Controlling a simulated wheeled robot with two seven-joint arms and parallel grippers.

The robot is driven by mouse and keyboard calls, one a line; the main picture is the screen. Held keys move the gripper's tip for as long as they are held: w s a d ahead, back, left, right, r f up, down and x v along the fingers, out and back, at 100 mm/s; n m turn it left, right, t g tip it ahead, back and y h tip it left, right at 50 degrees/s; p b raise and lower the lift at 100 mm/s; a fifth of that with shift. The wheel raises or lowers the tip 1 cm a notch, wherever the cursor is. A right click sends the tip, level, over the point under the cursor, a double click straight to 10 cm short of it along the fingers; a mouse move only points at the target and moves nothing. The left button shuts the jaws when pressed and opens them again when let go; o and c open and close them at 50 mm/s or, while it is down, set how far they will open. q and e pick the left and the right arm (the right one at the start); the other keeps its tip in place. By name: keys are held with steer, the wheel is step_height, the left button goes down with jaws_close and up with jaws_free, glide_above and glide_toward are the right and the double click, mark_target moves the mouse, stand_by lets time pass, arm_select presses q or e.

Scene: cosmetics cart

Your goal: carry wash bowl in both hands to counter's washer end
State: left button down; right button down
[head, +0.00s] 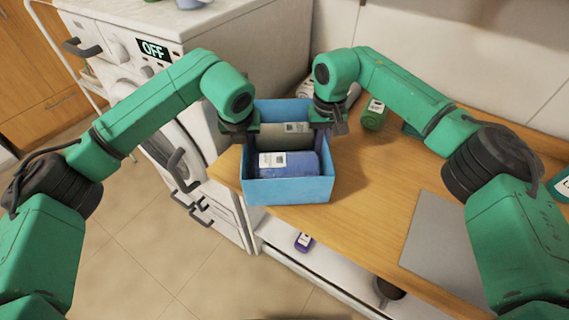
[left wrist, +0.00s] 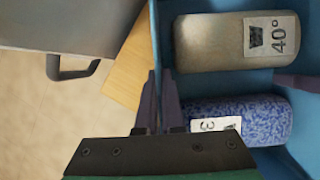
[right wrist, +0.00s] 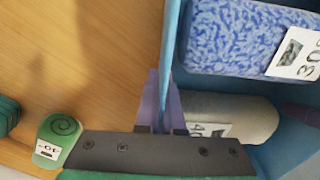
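The wash bowl is a light blue open box (head: 290,190) at the washer end of the wooden counter (head: 375,185). It holds a beige roll (head: 285,136) and a speckled blue roll (head: 287,165), both labelled. My left gripper (head: 250,136) is shut on the bowl's left wall, and its fingers (left wrist: 160,100) straddle that wall in the left wrist view. My right gripper (head: 322,135) is shut on the right wall, and its fingers (right wrist: 160,98) straddle it in the right wrist view. The bowl's underside is hidden, so I cannot tell whether it touches the counter.
The white washer (head: 130,65) with an "OFF" display stands left of the counter. A green roll (head: 374,115) lies right of the bowl. A grey flat panel (head: 440,245) lies at the front right. A purple item (head: 304,242) sits on the shelf below.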

arm_select(q)
steer(key=shift+w+f, duration=0.1)
steer(key=shift+f, duration=0.45)
arm_select(e)
steer(key=shift+w+f, duration=0.1)
steer(key=shift+f, duration=0.4)
arm_select(q)
steer(key=c, duration=1.5)
jaws_free()
steer(key=shift+f, duration=0.3)
arm_select(e)
steer(key=c, duration=1.5)
jaws_free()
steer(key=shift+f, duration=0.3)
arm_select(q)
steer(key=o, duration=0.5)
steer(key=shift+w, duration=0.1)
steer(key=shift+c, duration=0.2)
arm_select(e)
steer(key=o, duration=0.5)
steer(key=shift+w, duration=0.1)
steer(key=shift+c, duration=0.2)
arm_select(q)
steer(key=shift+r, duration=0.15)
arm_select(e)
steer(key=shift+r, duration=0.1)
arm_select(q)
steer(key=shift+s, duration=0.2)
steer(key=shift+w, duration=0.1)
